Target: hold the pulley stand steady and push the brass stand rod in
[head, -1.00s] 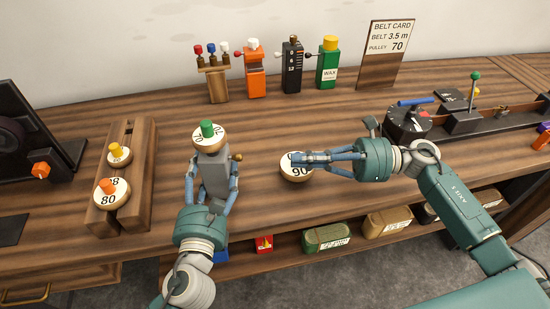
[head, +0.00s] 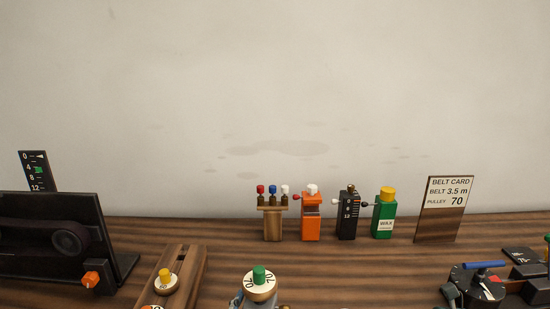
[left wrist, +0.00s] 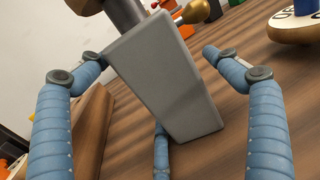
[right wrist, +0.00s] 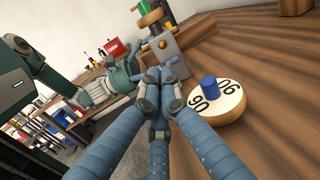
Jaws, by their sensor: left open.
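The pulley stand is a grey block (left wrist: 165,80) standing on the bench. On its top is a pulley marked 70 with a green knob (head: 258,284), at the bottom edge of the head view. The brass stand rod (left wrist: 197,12) sticks out of the stand's side with a round end. It also shows in the right wrist view (right wrist: 162,44). My left gripper (left wrist: 150,55) is open, its fingers on either side of the block with gaps visible. My right gripper (right wrist: 162,76) is shut and seemingly empty, pointing toward the rod end, apart from it.
A pulley marked 90 with a blue knob (right wrist: 216,102) lies beside my right gripper. A wooden rack (head: 184,272) is left of the stand. Several small devices, including an orange one (head: 311,220), and the belt card (head: 445,208) stand at the back.

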